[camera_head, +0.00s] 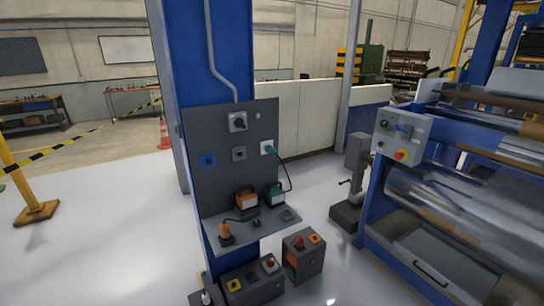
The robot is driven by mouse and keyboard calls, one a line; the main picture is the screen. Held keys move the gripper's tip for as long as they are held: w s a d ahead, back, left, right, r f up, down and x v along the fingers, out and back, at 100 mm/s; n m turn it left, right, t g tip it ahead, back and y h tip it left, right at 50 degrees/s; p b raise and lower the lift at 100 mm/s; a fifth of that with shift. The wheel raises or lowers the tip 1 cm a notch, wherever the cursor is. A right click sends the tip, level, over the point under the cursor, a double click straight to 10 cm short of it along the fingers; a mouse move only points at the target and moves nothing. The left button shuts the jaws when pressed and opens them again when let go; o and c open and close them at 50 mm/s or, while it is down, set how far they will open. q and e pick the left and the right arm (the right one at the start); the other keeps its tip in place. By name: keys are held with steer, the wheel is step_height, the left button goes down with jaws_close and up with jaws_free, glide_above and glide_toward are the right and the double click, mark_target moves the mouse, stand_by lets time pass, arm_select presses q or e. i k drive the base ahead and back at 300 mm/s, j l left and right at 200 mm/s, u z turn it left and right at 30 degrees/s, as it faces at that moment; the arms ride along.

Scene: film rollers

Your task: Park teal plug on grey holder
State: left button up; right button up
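The teal plug (267,148) sits at a light socket on the right side of the dark upright panel (222,180). A dark cable loops from it down to a teal-and-dark unit (275,196) on the shelf. A small grey square fitting (239,154) is on the panel, left of the teal plug. A small grey piece (287,215) also lies on the shelf's right part. I cannot tell which of these is the grey holder. Neither of my grippers shows in the head view.
The shelf (272,228) also bears an orange unit (246,198) and an orange plug (226,232). A blue square fitting (208,160) is on the panel. Grey boxes (303,260) stand below. A roller machine (440,170) stands right. Floor at left is mostly clear.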

mark_target(271, 151)
steer(key=i+l, duration=0.2)
steer(key=l, duration=0.15)
steer(key=i+l+u, duration=0.1)
steer(key=l, duration=0.25)
steer(key=i+l, duration=0.2)
steer(key=l, duration=0.15)
steer(key=i+l+u, duration=0.1)
steer(key=l, duration=0.25)
steer(key=i+l, duration=0.25)
steer(key=l, duration=0.15)
steer(key=i+l+u, duration=0.15)
steer(key=l, duration=0.2)
steer(key=i+l, duration=0.15)
steer(key=l, duration=0.25)
